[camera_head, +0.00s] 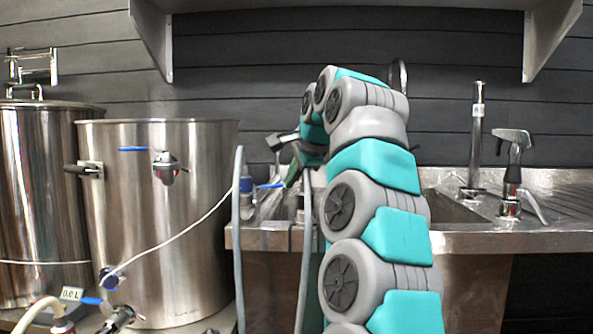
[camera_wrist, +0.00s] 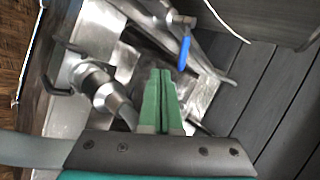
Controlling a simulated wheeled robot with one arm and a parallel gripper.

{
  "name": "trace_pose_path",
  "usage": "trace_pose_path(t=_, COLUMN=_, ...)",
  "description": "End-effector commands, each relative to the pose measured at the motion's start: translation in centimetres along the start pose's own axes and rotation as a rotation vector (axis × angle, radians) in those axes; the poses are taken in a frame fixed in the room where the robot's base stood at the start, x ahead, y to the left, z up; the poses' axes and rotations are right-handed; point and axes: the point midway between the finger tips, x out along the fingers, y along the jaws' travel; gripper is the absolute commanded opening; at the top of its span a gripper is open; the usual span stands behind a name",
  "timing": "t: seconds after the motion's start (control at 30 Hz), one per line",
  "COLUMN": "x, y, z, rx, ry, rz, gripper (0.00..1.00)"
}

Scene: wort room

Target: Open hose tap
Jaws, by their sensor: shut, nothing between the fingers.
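A tap with a blue lever (camera_head: 270,186) sits at the left end of the sink, beside my gripper in the head view. In the wrist view the blue lever (camera_wrist: 184,52) lies just beyond and to the right of my fingertips. My gripper (camera_head: 293,174) points down at this spot. Its two green fingers (camera_wrist: 160,72) are pressed together with nothing between them. A grey hose (camera_head: 239,225) hangs in front of the sink edge. The tap's body is partly hidden by my gripper.
A steel sink (camera_head: 470,242) with a ribbed drainboard spans the right. Two large steel kettles (camera_head: 160,245) stand left, with a thin white cable (camera_head: 180,237) in front. A shelf hangs above.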

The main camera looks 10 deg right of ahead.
Motion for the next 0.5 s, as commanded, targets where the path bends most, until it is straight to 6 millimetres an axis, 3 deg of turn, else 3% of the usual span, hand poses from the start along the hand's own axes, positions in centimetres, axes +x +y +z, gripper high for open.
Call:
trace_pose_path(t=0.17, x=3.1, y=0.1, z=0.1, rx=-0.002, ry=-0.002, rz=0.003, gripper=0.00)
trace_pose_path(t=0.5, x=4.7, y=-2.1, z=0.0, rx=-0.001, ry=0.002, rz=0.003, gripper=0.00)
